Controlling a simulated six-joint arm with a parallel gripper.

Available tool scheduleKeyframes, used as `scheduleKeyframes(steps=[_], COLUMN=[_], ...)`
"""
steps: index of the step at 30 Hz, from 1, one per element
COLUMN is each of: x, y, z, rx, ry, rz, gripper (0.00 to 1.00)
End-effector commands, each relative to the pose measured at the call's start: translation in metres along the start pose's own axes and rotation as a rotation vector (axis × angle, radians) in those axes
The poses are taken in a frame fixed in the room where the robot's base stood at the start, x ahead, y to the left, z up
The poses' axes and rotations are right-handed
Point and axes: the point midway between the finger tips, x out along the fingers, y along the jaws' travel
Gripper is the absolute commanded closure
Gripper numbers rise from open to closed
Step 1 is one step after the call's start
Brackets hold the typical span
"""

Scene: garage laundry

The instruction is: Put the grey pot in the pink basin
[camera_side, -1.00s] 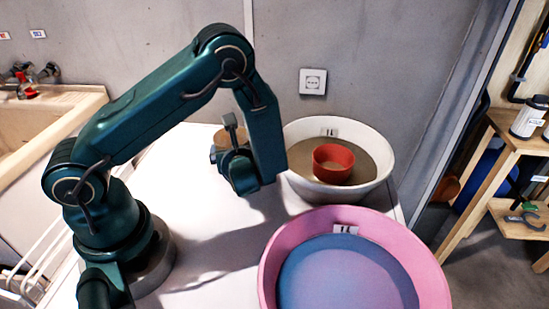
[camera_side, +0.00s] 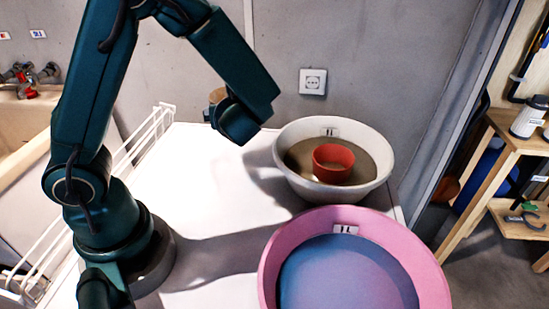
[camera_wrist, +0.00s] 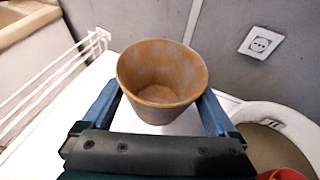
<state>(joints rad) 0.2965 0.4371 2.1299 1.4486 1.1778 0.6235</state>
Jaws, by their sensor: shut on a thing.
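My gripper (camera_wrist: 160,108) is shut on a tan-brown pot (camera_wrist: 162,75), with one blue finger on each side of it. The pot is upright, empty and open at the top, with greyish patches inside. In the side view the pot (camera_side: 216,96) is mostly hidden behind my gripper (camera_side: 228,112), held up above the white table. The pink basin (camera_side: 275,262) stands at the front right of the table, with a smooth blue inside and a 1L label. I see no plainly grey pot.
A white basin (camera_side: 290,180) with a brown-grey inside stands behind the pink one, and a red pot (camera_side: 333,164) sits in it. A white wire rack (camera_side: 140,140) runs along the table's left edge. The middle of the white table (camera_side: 200,190) is clear.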

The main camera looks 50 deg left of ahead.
Motion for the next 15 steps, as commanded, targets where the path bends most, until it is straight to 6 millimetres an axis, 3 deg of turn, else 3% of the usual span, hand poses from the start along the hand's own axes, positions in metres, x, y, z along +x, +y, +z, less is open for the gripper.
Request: scheduleKeyframes(steps=[5,9,15], x=[-0.034,-0.073,-0.108], y=[-0.026,-0.048,-0.062], z=[0.013,0.021,0.025], rx=[0.06,0.143,0.229], ry=[-0.001,-0.001,-0.001], rz=[-0.171,-0.373,-0.567], gripper=[0.6,0.6,0.6])
